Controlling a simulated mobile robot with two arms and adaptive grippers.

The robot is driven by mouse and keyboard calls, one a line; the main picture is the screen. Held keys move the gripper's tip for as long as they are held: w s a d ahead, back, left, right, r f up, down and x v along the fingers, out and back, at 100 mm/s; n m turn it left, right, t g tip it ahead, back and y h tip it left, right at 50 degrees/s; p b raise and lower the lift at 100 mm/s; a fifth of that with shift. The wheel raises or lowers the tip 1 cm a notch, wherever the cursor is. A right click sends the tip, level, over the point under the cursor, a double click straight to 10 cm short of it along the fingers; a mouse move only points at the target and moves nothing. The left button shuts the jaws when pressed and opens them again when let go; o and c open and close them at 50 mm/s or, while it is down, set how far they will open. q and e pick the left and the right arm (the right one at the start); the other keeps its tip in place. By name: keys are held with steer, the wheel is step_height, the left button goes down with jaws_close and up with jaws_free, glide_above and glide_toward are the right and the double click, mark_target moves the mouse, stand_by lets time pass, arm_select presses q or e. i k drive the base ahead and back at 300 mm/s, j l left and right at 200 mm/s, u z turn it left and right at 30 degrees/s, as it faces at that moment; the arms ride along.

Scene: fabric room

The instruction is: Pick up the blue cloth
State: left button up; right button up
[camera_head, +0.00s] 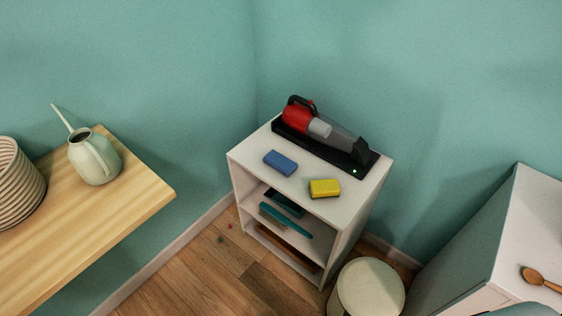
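A blue folded block-like item (281,163), which looks like the blue cloth, lies flat on top of the small white shelf unit (252,155). A yellow sponge-like block (325,188) lies to its right, a little nearer the front edge, apart from it. Neither of my grippers is in the head view.
A red and grey handheld vacuum (318,126) sits on a black dock behind the blue item. Teal objects (286,220) lie inside the shelves. A round bin (370,287) stands front right. A wooden table (140,192) with a watering can (95,160) is left.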

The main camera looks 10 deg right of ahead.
mark_target(283, 165)
steer(key=z, duration=2.7)
steer(key=u, duration=2.4)
steer(key=j+z, duration=0.15)
steer(key=z, duration=0.3)
steer(key=k+j+z, duration=0.1)
steer(key=z, duration=0.35)
steer(key=k+j+z, duration=0.15)
steer(key=z, duration=0.25)
steer(key=k+j+z, duration=0.1)
steer(key=z, duration=0.35)
steer(key=k+j, duration=0.1)
steer(key=k, duration=0.1)
